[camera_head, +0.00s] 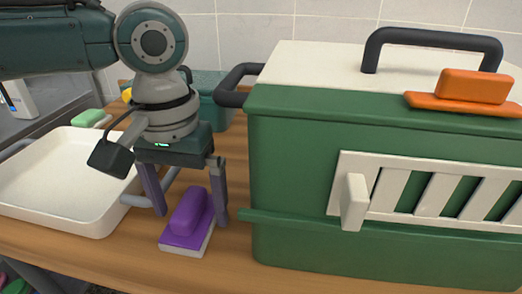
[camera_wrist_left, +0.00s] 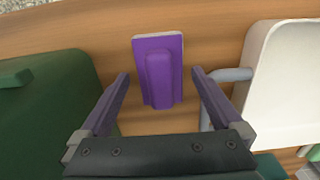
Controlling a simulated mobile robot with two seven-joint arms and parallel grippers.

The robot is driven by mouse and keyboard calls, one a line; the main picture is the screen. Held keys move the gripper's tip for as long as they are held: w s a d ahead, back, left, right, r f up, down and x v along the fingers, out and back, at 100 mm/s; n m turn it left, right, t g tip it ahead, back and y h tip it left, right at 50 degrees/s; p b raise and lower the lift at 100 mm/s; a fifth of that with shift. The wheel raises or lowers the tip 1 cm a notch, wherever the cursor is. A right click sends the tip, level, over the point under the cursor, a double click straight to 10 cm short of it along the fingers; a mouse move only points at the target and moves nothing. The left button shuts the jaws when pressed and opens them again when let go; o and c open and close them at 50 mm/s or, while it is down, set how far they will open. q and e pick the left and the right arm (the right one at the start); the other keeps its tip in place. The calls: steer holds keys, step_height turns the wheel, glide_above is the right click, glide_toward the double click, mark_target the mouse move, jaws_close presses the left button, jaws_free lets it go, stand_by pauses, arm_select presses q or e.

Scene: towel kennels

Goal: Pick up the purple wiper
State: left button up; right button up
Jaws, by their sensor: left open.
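The purple wiper (camera_head: 189,220) has a raised purple handle on a flat base with a pale underside. In the left wrist view the wiper (camera_wrist_left: 158,70) lies between and beyond the open fingertips (camera_wrist_left: 159,74), with gaps on both sides and nothing held. My right gripper is not in view.
The green kennel (camera_head: 300,190) with a white barred door stands close on the right. An orange wiper (camera_head: 473,87) lies on its pale top. The white tray (camera_head: 62,185) with a grey handle is close on the left. A green block (camera_head: 88,117) and teal basket (camera_head: 213,88) are behind.

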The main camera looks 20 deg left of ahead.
arm_select(q)
steer(key=shift+f, duration=0.15)
steer(key=c, duration=1.3)
steer(key=shift+r, duration=0.2)
step_height(320, 180, up, 28)
steer(key=p, duration=0.7)
steer(key=shift+f, duration=0.15)
